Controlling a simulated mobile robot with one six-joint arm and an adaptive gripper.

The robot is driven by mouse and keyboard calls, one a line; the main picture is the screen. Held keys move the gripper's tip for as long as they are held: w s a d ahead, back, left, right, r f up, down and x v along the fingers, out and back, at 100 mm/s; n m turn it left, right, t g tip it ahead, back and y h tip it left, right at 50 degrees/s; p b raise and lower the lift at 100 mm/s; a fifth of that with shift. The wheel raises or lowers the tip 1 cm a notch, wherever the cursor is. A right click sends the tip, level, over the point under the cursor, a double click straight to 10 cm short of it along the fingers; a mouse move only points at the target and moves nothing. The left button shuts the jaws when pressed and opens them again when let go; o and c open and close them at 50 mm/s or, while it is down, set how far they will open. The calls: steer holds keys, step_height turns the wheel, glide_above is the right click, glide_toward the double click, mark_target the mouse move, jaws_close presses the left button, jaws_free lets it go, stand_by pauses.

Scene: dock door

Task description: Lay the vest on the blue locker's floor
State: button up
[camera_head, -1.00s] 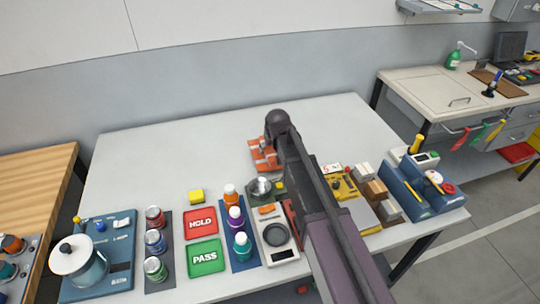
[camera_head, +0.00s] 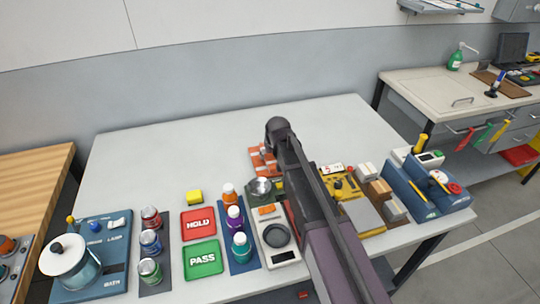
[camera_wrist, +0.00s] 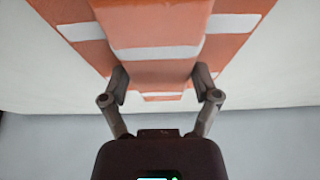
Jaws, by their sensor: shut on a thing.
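The orange vest with white stripes (camera_wrist: 157,45) fills the upper middle of the wrist view. In the head view the vest (camera_head: 259,162) shows at the back middle of the table, partly hidden by my arm. My gripper (camera_wrist: 160,84) has one finger on each side of a narrow part of the vest and is shut on it. My arm hides the gripper in the head view. Whether the vest touches the table is hard to tell. I see no blue locker in either view.
The white table (camera_head: 150,160) holds HOLD (camera_head: 198,224) and PASS (camera_head: 203,259) pads, several bottles, a scale (camera_head: 286,256) and a blue-based pot (camera_head: 72,265). A blue device (camera_head: 410,190) stands at the right. The table's back left is clear. A second bench (camera_head: 440,85) stands behind at the right.

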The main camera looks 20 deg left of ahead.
steer(key=o, duration=1)
steer(key=shift+o, duration=0.2)
steer(key=p+v, duration=1.1)
steer(key=v, duration=0.1)
steer(key=shift+w+r, duration=0.1)
steer(key=shift+w, duration=0.05)
stand_by(0.7)
steer(key=s+d+m+g, duration=0.1)
steer(key=s+d, duration=0.4)
steer(key=d, duration=0.7)
steer(key=s+d+f+m+g+h, duration=0.1)
steer(key=s+d+m, duration=0.2)
steer(key=d, duration=0.8)
steer(key=s+d+m+g+h, duration=0.1)
steer(key=s+d+m+g, duration=0.1)
steer(key=s+d, duration=0.5)
steer(key=d, duration=0.5)
steer(key=shift+d+f, duration=0.2)
steer(key=shift+d, duration=0.1)
